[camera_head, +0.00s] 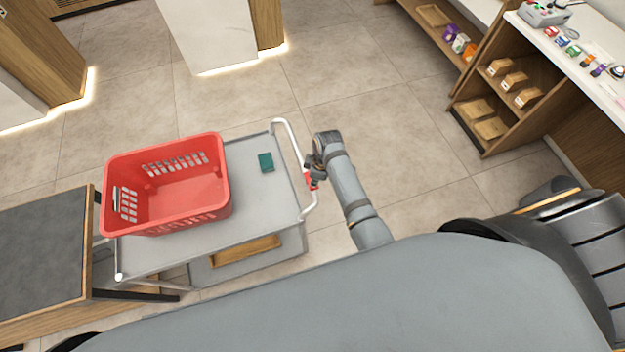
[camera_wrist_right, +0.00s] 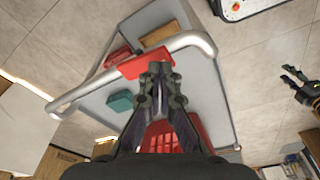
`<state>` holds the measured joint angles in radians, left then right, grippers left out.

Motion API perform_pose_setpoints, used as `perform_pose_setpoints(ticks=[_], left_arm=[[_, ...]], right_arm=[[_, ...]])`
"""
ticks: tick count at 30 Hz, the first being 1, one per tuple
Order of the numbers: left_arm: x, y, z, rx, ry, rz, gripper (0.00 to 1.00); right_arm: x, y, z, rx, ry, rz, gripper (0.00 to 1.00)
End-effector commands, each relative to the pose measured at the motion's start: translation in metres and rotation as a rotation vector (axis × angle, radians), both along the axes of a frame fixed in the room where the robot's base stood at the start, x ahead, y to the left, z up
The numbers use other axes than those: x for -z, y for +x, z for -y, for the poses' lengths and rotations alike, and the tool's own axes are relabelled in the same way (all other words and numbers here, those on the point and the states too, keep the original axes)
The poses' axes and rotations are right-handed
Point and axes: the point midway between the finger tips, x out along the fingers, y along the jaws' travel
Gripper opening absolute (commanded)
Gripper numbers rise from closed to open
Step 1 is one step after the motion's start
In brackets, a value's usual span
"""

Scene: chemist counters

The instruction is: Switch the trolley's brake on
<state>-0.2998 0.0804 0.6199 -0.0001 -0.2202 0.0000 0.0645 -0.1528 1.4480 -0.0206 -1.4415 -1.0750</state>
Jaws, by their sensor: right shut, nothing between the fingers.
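The grey trolley (camera_head: 250,205) stands left of my right arm, with a white tube handle (camera_head: 287,130) on its right side. A red part (camera_head: 311,182) sits on the handle; in the right wrist view it shows as a red sleeve (camera_wrist_right: 139,66) around the bar, with a darker red piece (camera_wrist_right: 117,57) beyond it. My right gripper (camera_head: 315,170) is at the handle beside the red part. In its wrist view the fingertips (camera_wrist_right: 158,70) are together, empty, close to the sleeve; contact is unclear. My left gripper (camera_wrist_right: 288,76) shows at the wrist view's right edge, fingers apart.
A red basket (camera_head: 180,205) and a small teal box (camera_head: 266,162) are on the trolley top. A dark-topped counter (camera_head: 40,245) stands at the trolley's left. Shelves with boxes (camera_head: 510,85) and a white counter stand at right. The tiled floor (camera_head: 370,110) between is clear.

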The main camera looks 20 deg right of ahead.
Motion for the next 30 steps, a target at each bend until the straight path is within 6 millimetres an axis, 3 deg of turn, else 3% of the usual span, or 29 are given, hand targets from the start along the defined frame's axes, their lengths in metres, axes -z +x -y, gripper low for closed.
perform_pose_setpoints(ticks=[30], left_arm=[[0.009, 0.0, 0.001, 0.0, -0.001, 0.0, 0.4]], right_arm=[[0.016, 0.0, 0.0, 0.0, 0.0, -0.001, 0.0]])
